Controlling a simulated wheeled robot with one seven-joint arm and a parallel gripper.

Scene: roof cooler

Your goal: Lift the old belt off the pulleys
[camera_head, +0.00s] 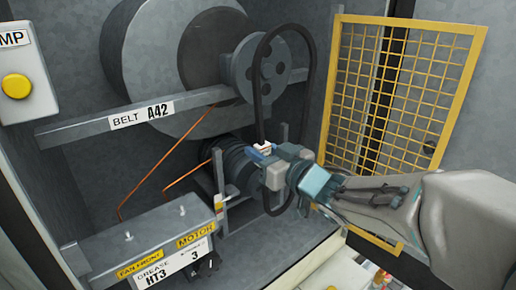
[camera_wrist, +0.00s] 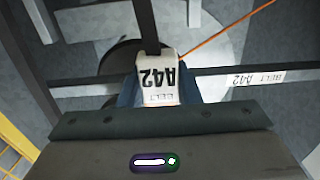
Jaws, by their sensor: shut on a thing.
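The old belt (camera_head: 310,75) is a long black loop. It stands in front of the spoked upper pulley (camera_head: 243,73), its left strand crossing the pulley's face and its top rising above it. Its lower end hangs below my gripper, appearing to the right of and clear of the dark lower pulley (camera_head: 232,160). My gripper (camera_head: 264,150) is shut on the belt at its white A42 tag (camera_wrist: 158,78). In the wrist view the blue fingers flank the tag and a belt strand (camera_wrist: 145,22) runs up from it. My wrist hides part of the lower loop.
A grey rail (camera_head: 75,131) labelled BELT A42 crosses in front of the large drum. The motor box (camera_head: 150,240) stands at lower left. An open yellow mesh guard (camera_head: 405,100) stands at right, close to my arm.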

